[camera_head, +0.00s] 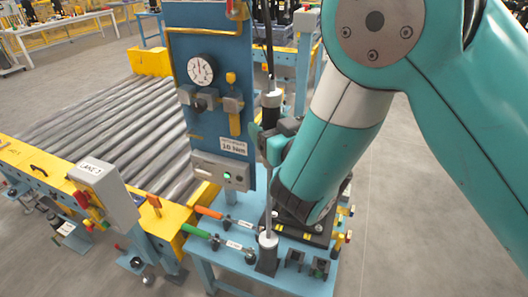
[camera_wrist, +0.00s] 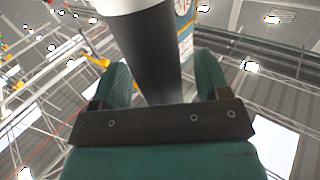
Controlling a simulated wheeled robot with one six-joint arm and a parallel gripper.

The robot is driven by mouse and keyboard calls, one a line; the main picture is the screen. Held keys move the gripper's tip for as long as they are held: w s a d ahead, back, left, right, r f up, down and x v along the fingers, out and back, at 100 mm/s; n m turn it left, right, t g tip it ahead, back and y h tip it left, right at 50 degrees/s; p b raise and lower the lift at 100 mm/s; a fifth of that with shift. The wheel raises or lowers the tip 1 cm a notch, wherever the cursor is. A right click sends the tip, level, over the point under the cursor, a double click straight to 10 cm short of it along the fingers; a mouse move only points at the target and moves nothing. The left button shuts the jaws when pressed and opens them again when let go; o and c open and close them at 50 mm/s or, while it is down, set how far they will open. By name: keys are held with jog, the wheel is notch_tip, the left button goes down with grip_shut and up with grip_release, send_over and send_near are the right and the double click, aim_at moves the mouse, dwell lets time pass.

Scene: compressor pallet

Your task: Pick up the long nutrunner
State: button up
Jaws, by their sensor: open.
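The long nutrunner (camera_head: 271,104) stands upright, with a black body, a white collar and a thin grey shaft. Its lower end is in a dark holder (camera_head: 267,260) on a blue table. A black cable rises from its top. My gripper (camera_head: 264,146) is at the nutrunner's body, partly hidden by my wrist. In the wrist view, my gripper (camera_wrist: 161,78) has its two green fingers apart, one on each side of the black nutrunner body (camera_wrist: 150,55). Whether a finger touches it, I cannot tell.
A blue panel (camera_head: 207,125) with a gauge stands close left of the nutrunner. Orange-handled (camera_head: 208,212) and green-handled (camera_head: 196,231) tools lie on the blue table (camera_head: 305,285). A roller conveyor (camera_head: 110,130) is at left. Grey floor is clear at right.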

jog(key=shift+c, duration=0.4)
grip_shut()
jog(key=shift+r, duration=0.1)
jog(key=shift+r, duration=0.1)
